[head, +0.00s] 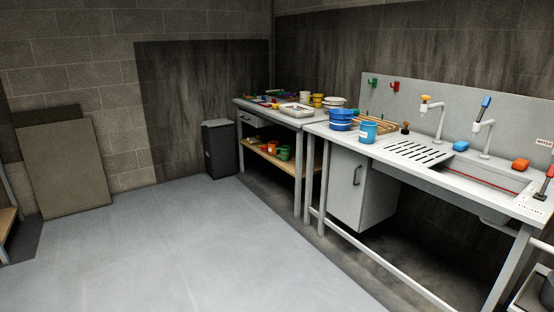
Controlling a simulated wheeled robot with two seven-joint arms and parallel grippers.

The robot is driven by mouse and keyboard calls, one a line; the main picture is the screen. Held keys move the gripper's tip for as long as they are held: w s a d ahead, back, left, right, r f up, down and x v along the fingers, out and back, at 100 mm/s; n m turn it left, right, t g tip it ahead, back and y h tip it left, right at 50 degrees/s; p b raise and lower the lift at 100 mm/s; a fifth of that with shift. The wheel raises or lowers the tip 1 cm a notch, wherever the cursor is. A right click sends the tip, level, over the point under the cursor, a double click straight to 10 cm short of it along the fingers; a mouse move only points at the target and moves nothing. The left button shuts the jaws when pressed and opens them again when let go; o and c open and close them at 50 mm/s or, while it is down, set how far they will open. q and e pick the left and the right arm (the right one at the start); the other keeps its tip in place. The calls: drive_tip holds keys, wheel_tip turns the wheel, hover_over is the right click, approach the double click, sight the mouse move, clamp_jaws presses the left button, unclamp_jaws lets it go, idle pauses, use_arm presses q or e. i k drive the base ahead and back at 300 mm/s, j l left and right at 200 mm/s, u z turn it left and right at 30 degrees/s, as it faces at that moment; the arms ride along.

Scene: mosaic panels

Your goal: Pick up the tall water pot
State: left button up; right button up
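A light-blue pot (368,132) with a small white label stands upright on the grey sink counter (320,129), near its left end. It looks like the tall water pot, but I cannot read the label. A stack of darker blue bowls or tubs (342,119) stands just behind it to the left. Neither of my grippers shows in the head view.
The sink (484,176) has two taps. Left of the counter are a cluttered workbench (270,114) and a dark bin (220,148). The grey floor (170,250) in front is clear.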

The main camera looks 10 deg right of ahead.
sight(368, 129)
drive_tip(key=i, duration=0.75)
drive_tip(key=i+z, duration=0.1)
drive_tip(key=i, duration=0.7)
drive_tip(key=i+j, duration=0.15)
drive_tip(key=i, duration=0.6)
drive_tip(key=l+z, duration=0.05)
